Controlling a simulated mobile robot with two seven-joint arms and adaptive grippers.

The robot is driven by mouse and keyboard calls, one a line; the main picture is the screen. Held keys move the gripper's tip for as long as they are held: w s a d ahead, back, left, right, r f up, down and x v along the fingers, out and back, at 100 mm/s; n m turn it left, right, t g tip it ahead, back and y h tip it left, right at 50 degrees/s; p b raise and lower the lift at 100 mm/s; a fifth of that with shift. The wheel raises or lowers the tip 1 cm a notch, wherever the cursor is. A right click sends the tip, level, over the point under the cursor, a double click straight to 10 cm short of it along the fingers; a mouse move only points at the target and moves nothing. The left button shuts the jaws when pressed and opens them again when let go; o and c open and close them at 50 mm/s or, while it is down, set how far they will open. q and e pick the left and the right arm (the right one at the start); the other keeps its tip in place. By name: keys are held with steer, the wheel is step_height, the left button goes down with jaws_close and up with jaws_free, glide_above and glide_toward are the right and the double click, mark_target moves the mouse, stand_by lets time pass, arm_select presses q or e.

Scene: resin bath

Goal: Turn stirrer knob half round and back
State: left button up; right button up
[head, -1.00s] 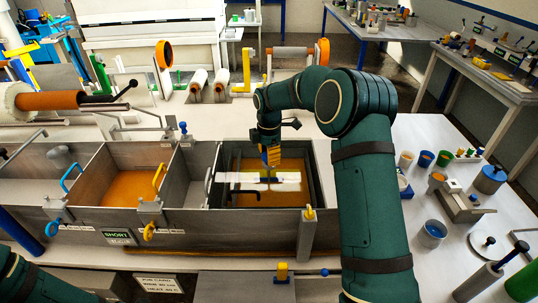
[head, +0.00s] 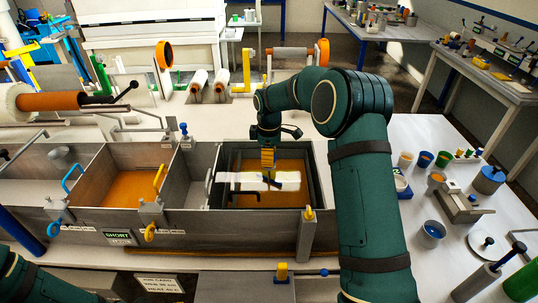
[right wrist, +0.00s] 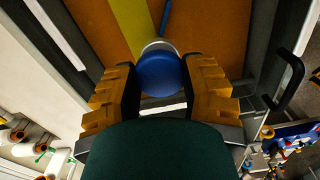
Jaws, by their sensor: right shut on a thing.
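The stirrer knob shows in the right wrist view as a round blue knob (right wrist: 160,75) with a pale rim behind it. My right gripper (right wrist: 160,84) has a yellow-padded finger on each side of it and is shut on it. In the head view my right gripper (head: 268,162) points down over the right-hand bath (head: 318,190) of orange resin, above a white bar (head: 236,181) that lies across it. The knob is mostly hidden there. My left gripper is out of view.
The bath's grey walls stand close around my right gripper. A black bent handle (right wrist: 290,80) stands to the right in the wrist view. Another orange bath (head: 125,187) with a yellow handle (head: 159,179) lies to the left. Cups and a blue-lidded pot (head: 490,179) stand at right.

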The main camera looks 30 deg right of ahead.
steer(key=m, duration=0.7)
steer(key=shift+f, duration=0.1)
steer(key=m, duration=0.4)
steer(key=shift+s+p, duration=0.1)
steer(key=shift+p, duration=0.3)
steer(key=m, duration=0.3)
steer(key=shift+m, duration=0.3)
steer(key=m, duration=0.3)
steer(key=shift+m+p, duration=0.3)
steer(key=shift+p, duration=0.1)
steer(key=m, duration=0.3)
steer(key=shift+m+p, duration=0.3)
steer(key=shift+p, duration=0.05)
steer(key=m+p, duration=0.1)
steer(key=m, duration=0.5)
steer(key=shift+m+p, duration=0.3)
steer(key=shift+f, duration=0.1)
steer(key=o, duration=1.3)
steer(key=shift+c, duration=0.2)
